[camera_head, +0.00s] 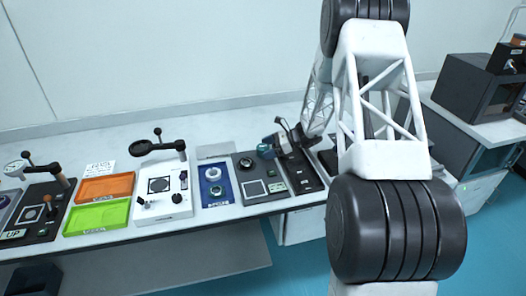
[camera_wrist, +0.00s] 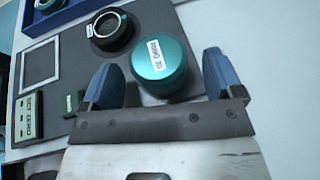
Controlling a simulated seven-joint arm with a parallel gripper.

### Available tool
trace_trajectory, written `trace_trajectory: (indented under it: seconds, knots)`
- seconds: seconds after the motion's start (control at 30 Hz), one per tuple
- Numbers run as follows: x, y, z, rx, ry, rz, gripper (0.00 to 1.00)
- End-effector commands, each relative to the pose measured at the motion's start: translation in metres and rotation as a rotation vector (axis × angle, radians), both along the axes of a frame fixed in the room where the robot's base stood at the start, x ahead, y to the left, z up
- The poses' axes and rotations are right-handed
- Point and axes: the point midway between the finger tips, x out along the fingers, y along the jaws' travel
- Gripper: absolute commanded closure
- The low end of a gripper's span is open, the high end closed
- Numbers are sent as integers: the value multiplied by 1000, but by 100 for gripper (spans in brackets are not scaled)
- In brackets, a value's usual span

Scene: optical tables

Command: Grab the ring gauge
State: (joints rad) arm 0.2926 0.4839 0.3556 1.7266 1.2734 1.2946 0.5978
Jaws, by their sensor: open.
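My gripper (camera_wrist: 160,62) is open, with one blue finger on each side of a teal cylinder (camera_wrist: 162,68) in the wrist view. The cylinder has a white label on its top, and I cannot tell whether the fingers touch it. A black ring-shaped piece with a pale inner rim and a small label (camera_wrist: 110,28) lies just beyond it on the dark board; it also shows in the head view (camera_head: 246,163). A teal ring (camera_head: 216,190) and a pale ring (camera_head: 212,173) sit on a blue tray. Which of these is the ring gauge is not clear.
The dark board (camera_wrist: 68,45) also carries a square frame (camera_wrist: 40,65) and a green-labelled block (camera_wrist: 29,117). Left of the blue tray (camera_head: 219,200) are a white fixture (camera_head: 165,205), an orange tray (camera_head: 105,187) and a green tray (camera_head: 97,217). A black device (camera_head: 303,172) stands close on the right.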

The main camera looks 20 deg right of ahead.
Motion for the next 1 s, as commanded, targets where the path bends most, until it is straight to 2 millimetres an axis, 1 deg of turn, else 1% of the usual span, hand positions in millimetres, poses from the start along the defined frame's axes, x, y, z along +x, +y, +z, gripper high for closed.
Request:
trace_trajectory:
  seconds: [0.03, 0.17, 0.67, 0.7, 0.87, 1.0]
  knots:
    - [1, 4, -2, 0, 0, 0, 14]
    - [2, 8, -4, -1, 0, 0, 14]
    - [1, 8, -4, -1, 0, 0, 14]
    - [1, 8, -4, -1, 0, 0, 15]
    - [1, 8, -4, -1, 0, 0, 40]
    - [1, 8, -4, -1, 0, 0, 61]
